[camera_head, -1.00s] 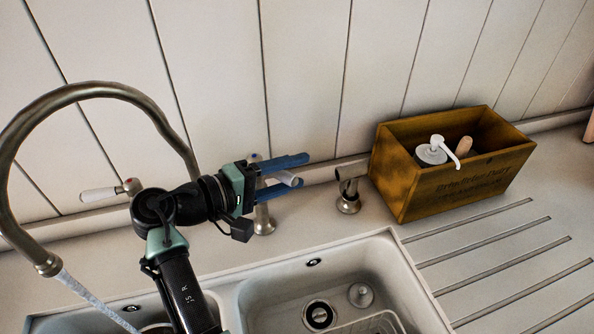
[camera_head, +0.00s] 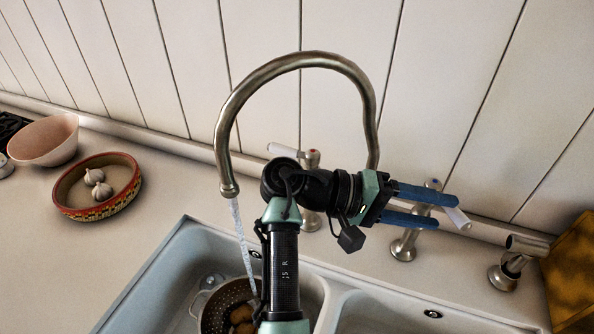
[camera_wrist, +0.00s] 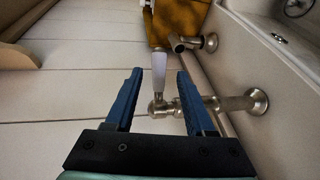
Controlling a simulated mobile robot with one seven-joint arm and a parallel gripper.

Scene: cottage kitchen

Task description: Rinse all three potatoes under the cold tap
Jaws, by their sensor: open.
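My gripper (camera_head: 452,211) is open at the cold tap (camera_head: 404,245), which has a blue mark on top. The tap's white lever (camera_head: 459,218) lies between the two blue fingers; in the wrist view the lever (camera_wrist: 159,68) stands between them with gaps on both sides. Water (camera_head: 240,238) runs from the curved spout (camera_head: 229,188) down into the left sink bowl. A colander (camera_head: 213,302) there holds brown potatoes (camera_head: 241,315). My arm and the frame edge hide part of it, so I cannot count the potatoes or tell whether the stream hits them.
Another tap with a white lever (camera_head: 284,149) and red mark stands left of the cold tap. A short metal fitting (camera_head: 507,272) and a wooden box (camera_head: 575,280) are at the right. A patterned bowl of garlic (camera_head: 70,205) and a pink bowl (camera_head: 43,141) stand far left.

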